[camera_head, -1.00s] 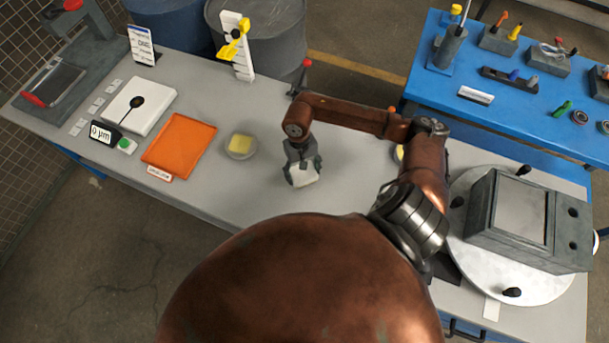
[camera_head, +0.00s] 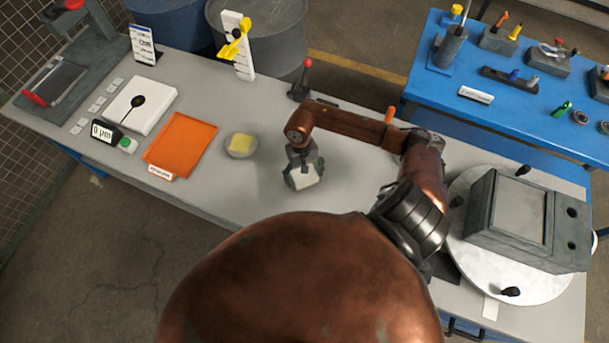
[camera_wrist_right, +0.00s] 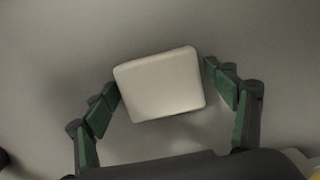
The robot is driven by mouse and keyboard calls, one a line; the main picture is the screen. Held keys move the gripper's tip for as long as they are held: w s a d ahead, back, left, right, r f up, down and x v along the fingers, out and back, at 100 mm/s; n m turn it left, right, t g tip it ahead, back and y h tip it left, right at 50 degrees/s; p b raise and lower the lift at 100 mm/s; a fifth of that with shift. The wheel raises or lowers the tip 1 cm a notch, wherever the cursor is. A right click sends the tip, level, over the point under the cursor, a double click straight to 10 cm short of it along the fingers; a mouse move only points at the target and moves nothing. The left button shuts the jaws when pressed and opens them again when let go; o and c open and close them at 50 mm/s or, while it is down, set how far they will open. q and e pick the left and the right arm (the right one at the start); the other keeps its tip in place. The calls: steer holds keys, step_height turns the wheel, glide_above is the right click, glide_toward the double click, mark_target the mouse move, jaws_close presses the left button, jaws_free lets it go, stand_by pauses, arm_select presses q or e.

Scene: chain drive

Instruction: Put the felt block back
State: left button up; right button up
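A pale, off-white block with rounded edges, which looks like the felt block (camera_head: 304,177), is on the grey bench below my right gripper (camera_head: 304,170). In the right wrist view the block (camera_wrist_right: 160,83) sits turned a little between the green-padded fingertips of the right gripper (camera_wrist_right: 161,77). The fingers are spread on both sides of it. A narrow gap shows at its right side; the left tip is very close to its edge. The gripper looks open. My left gripper is not in view.
Left of the block are a round dish (camera_head: 241,153) with a yellow piece, an orange mat (camera_head: 180,143) and a white plate (camera_head: 141,107). A red-knobbed lever (camera_head: 305,78) stands behind. At right is a round plate (camera_head: 465,260) bearing a grey box (camera_head: 520,215).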

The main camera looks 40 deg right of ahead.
stand_by(0.3)
steer(key=shift+r+p, duration=0.25)
steer(key=shift+p, duration=0.05)
steer(key=r, duration=0.4)
steer(key=w+r+b, duration=0.1)
steer(key=r, duration=0.6)
steer(key=shift+w+d+r+b, duration=0.3)
steer(key=shift+w+r+b, duration=0.05)
steer(key=shift+b, duration=0.05)
